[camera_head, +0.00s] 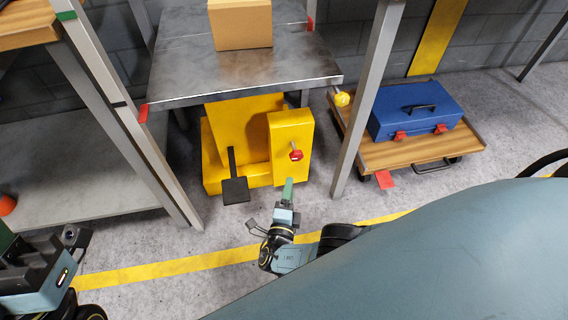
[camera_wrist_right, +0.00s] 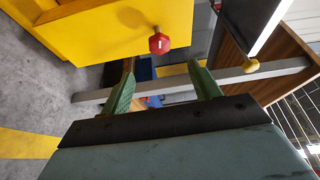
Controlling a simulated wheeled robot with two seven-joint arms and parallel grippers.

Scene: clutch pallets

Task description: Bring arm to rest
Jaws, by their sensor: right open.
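My right gripper (camera_head: 287,190) is low in the middle of the head view, its green fingertips pointing towards the yellow machine (camera_head: 291,135). In the right wrist view the two green fingers of this gripper (camera_wrist_right: 163,84) stand apart with nothing held between them. A red knob (camera_head: 296,155) on the yellow machine is just beyond the fingertips. The knob (camera_wrist_right: 159,43) also shows in the right wrist view, above the gap between the fingers and apart from them. My left gripper (camera_head: 38,265) is at the lower left corner, partly cut off, and its jaw opening cannot be made out.
A metal table (camera_head: 240,75) with a cardboard box (camera_head: 240,25) stands over the yellow machine, which has a black pedal (camera_head: 235,190). A blue toolbox (camera_head: 415,110) sits on a wooden cart (camera_head: 400,153) to the right. Grey posts (camera_head: 368,95) flank the table. The floor in front is clear.

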